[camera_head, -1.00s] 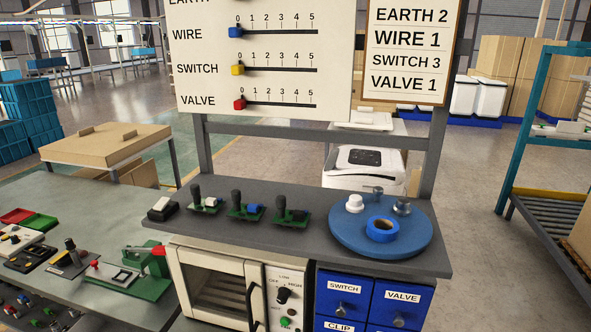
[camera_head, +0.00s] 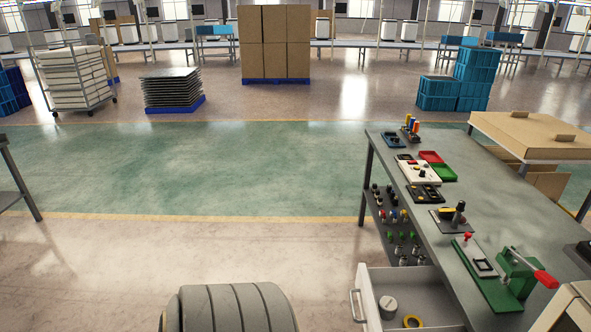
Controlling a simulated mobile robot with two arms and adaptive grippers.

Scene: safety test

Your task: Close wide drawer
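A white wide drawer (camera_head: 368,287) stands pulled open at the bottom of the head view, right of the middle. Its front panel faces left and carries a metal handle (camera_head: 357,305). The drawer's near end is cut off by the picture's lower edge. Neither gripper shows. A grey ribbed rounded part, probably of my own arm, shows at the bottom, left of the drawer and apart from it.
A grey workbench (camera_head: 440,190) with trays and small devices stands on the right, with a lower shelf (camera_head: 375,205) of small parts. A green press (camera_head: 510,275) with a red handle sits near the drawer. The floor left of the drawer is clear.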

